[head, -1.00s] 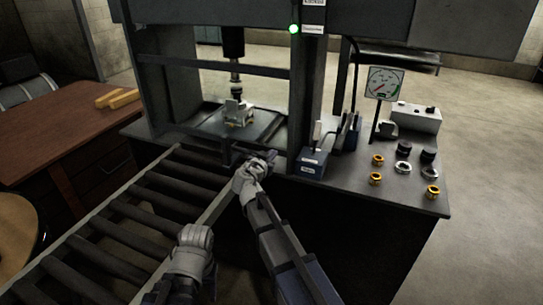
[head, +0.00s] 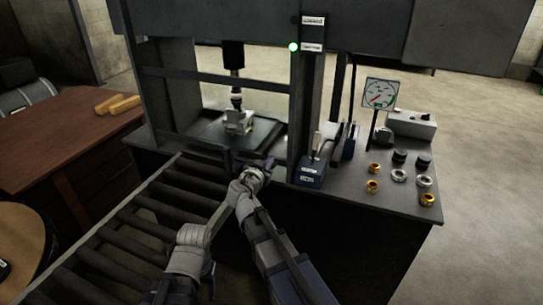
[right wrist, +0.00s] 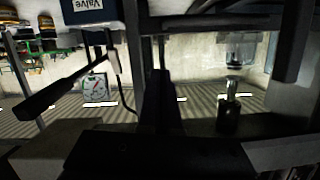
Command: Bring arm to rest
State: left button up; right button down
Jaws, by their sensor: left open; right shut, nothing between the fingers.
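My right gripper (head: 263,168) is in front of the press, at the front edge of its bench beside the blue valve box (head: 312,172). It is shut, with nothing seen held in it. My left gripper (head: 212,222) is lower and to the left, over the right rail of the roller conveyor. It is open; its fingertips are small and hard to make out. The right wrist view looks into the press upside down, with the valve box (right wrist: 90,8) and its dark lever at the upper left.
The press (head: 305,95) holds a pale part (head: 238,122) on its plate below the ram. A gauge (head: 380,93) and several brass and dark rings stand on the bench at right. The roller conveyor (head: 130,220) runs at left. A brown desk (head: 65,135) stands beyond it.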

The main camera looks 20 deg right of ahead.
jog(key=shift+p+v, duration=0.35)
jog(key=shift+v, duration=1.8)
jog(key=s+a+f+n+g+y+p, duration=0.2)
jog(key=s+a+f+n+g, duration=0.1)
jog(key=s, duration=0.5)
jog(key=s+a+f+n+g+y+p, duration=0.2)
jog(key=s+a+f+n+g+y, duration=0.1)
jog(key=s, duration=0.6)
jog(key=s+a+f+n+g+y+p, duration=0.2)
jog(key=s+a+f+n+g, duration=0.2)
jog(key=s+a+n+g, duration=0.2)
jog(key=s, duration=0.2)
jog(key=shift+s+a+f+n+g+y, duration=0.3)
jog(key=shift+s+f+n+y, duration=0.05)
jog(key=shift+s+n+y, duration=0.05)
